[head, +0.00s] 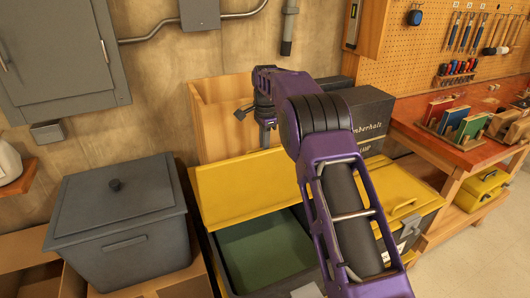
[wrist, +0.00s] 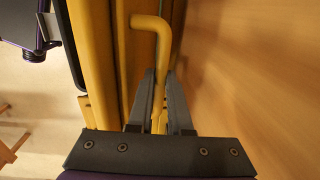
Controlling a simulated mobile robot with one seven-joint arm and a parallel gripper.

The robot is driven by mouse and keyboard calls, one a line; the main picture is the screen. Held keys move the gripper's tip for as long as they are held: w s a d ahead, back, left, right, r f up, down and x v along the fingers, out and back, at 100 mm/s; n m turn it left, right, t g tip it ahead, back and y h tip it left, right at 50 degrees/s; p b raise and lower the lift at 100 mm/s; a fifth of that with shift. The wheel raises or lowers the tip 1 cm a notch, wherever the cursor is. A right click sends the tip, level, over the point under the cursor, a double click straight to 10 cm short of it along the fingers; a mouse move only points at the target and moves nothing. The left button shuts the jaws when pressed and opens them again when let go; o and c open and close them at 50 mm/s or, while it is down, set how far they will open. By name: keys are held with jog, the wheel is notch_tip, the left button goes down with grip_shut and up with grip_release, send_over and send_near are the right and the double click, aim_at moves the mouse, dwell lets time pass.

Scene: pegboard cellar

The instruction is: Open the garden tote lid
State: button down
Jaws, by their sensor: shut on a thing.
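The garden tote (head: 228,277) is a dark box with a green inside, in the middle of the head view. Its yellow lid (head: 235,190) is swung up and tilted back, so the tote's mouth is uncovered. My gripper (wrist: 160,88) is shut on the lid's bent yellow handle (wrist: 150,22) in the wrist view. The lid (wrist: 103,60) runs beside the fingers there. In the head view my gripper hangs at the lid's upper edge, its fingertips hidden behind it. My arm covers the tote's right side.
A wooden crate (head: 208,120) stands close behind the lid. A grey lidded bin (head: 125,220) is at the left. A yellow-lidded box (head: 400,198) and a black box (head: 372,110) are at the right. A workbench (head: 445,147) stands further right, with clear floor in front.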

jog(key=shift+w+a+f, duration=0.35)
jog(key=shift+w+a, duration=0.1)
jog(key=shift+w, duration=0.25)
jog(key=c, duration=0.9)
grip_release()
jog(key=shift+w+f, duration=0.1)
jog(key=shift+w, duration=0.05)
jog(key=shift+o, duration=0.3)
jog(key=shift+r, duration=0.2)
jog(key=shift+r, duration=0.1)
notch_tip(320, 180, up, 7)
jog(key=shift+s+r, duration=0.15)
jog(key=shift+s, duration=0.05)
